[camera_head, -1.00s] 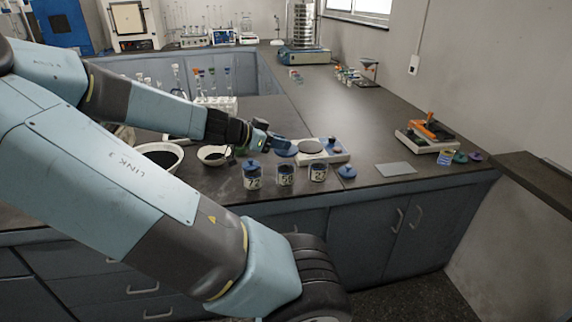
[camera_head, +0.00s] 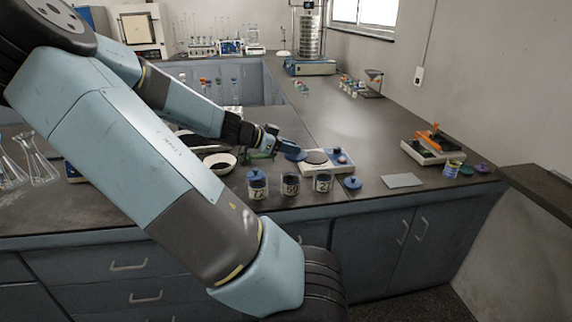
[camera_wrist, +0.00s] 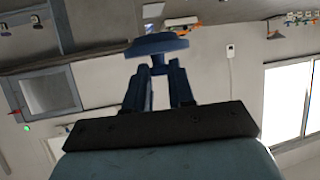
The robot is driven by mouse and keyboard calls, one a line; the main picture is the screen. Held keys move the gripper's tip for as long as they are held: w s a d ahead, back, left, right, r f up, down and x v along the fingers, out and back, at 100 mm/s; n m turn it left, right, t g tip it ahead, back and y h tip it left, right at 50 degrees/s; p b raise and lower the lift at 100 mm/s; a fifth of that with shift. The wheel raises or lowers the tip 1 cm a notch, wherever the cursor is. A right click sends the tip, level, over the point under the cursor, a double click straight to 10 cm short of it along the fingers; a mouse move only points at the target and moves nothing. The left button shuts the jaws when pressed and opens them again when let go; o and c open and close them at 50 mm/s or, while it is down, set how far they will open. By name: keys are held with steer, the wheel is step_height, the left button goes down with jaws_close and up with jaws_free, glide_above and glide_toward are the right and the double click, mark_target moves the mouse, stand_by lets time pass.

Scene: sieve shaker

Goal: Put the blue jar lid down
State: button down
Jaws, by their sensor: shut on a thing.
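My gripper (camera_head: 276,141) is shut on the blue jar lid (camera_head: 293,150) by its knob, above the bench and behind the row of jars. In the wrist view the lid (camera_wrist: 157,45) sits level beyond the fingers of my gripper (camera_wrist: 158,72), clear of any surface. The left jar (camera_head: 258,190) wears a blue lid. The middle jar (camera_head: 291,188) and the right jar (camera_head: 322,185) show dark open tops. Another blue lid (camera_head: 353,182) lies on the bench right of the jars.
A bowl (camera_head: 219,163) stands to the left. A flat grey plate (camera_head: 402,180) and an orange-topped device (camera_head: 434,145) are at the right. Bare bench lies between.

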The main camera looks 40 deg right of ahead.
mark_target(286, 155)
steer(key=w+d+f, duration=0.3)
steer(key=w+f, duration=0.2)
steer(key=f, duration=0.4)
steer(key=shift+w+d+f, duration=0.2)
steer(key=shift+w+f, duration=0.15)
steer(key=shift+f, duration=0.05)
steer(key=shift+f, duration=0.4)
steer(key=c, duration=1)
jaws_free()
steer(key=shift+o, duration=0.2)
